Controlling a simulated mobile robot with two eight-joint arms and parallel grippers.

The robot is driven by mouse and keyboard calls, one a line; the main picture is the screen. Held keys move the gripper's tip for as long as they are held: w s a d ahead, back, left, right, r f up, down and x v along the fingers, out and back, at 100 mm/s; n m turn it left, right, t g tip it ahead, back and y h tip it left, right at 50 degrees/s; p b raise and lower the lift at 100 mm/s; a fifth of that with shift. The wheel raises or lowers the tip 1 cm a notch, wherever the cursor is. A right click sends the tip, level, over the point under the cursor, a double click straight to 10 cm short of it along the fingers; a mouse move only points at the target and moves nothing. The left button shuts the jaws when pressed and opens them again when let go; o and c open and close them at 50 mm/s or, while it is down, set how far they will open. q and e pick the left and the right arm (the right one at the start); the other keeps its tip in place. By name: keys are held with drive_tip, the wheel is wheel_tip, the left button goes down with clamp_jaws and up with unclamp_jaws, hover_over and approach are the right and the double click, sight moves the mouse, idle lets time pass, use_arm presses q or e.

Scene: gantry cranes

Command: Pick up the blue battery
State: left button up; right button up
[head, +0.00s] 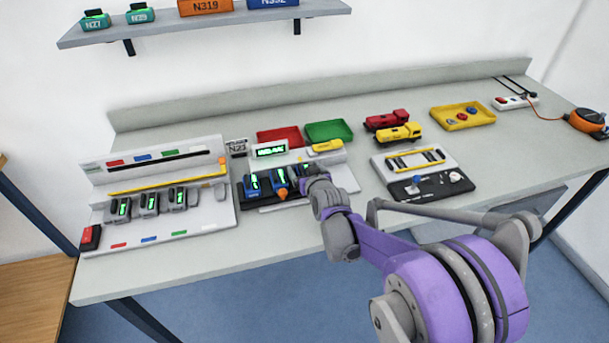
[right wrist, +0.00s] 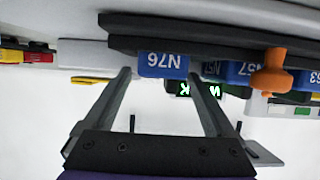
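A blue battery marked N76 (right wrist: 162,62) shows upside down in the right wrist view, in a row at the black charging rack (right wrist: 200,48). My right gripper (right wrist: 160,78) is open, its two fingers on either side of this battery's face in that view. Whether they touch it cannot be told. In the head view my right gripper (head: 312,176) is at the right end of the rack and hides much of that end. More blue batteries (head: 252,185) with green lights stand to its left, and an orange knob (head: 282,194) is in front of them. My left gripper is not in view.
A white panel (head: 200,219) with several grey units stands left. Red (head: 280,138) and green (head: 330,132) trays lie behind the rack. Toy trucks (head: 398,134), a control box (head: 422,187) and a yellow tray (head: 463,116) are right. The table's front right is bare.

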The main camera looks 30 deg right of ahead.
clamp_jaws()
idle(0.3)
